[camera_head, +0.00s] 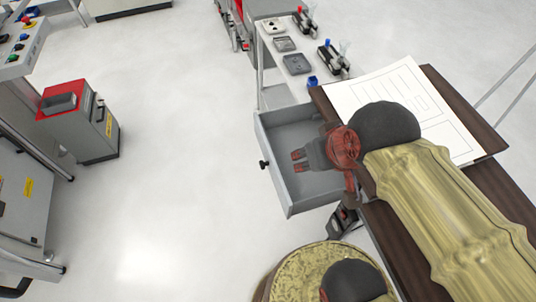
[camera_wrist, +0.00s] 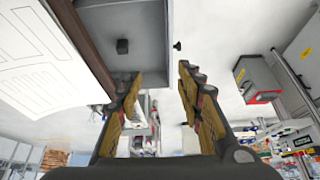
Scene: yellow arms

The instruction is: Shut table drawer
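The table drawer (camera_head: 277,182) is a grey metal tray pulled out from under the dark brown table (camera_head: 450,92). A small dark knob (camera_head: 264,164) sits on its left-facing front panel. The drawer also shows at the top of the wrist view (camera_wrist: 152,22), with its knob (camera_wrist: 177,45) to the right. My gripper (camera_head: 298,161) is over the open drawer in the head view, pointing left toward its front, and covers part of the interior. In the wrist view its fingers (camera_wrist: 160,80) are spread with nothing between them. I cannot tell its height above the drawer.
A printed white sheet (camera_head: 380,88) lies on the table. A white side table (camera_head: 270,50) with several small devices stands behind the drawer. Left of the drawer is clear floor, with a red-topped grey cabinet (camera_head: 90,135) beyond.

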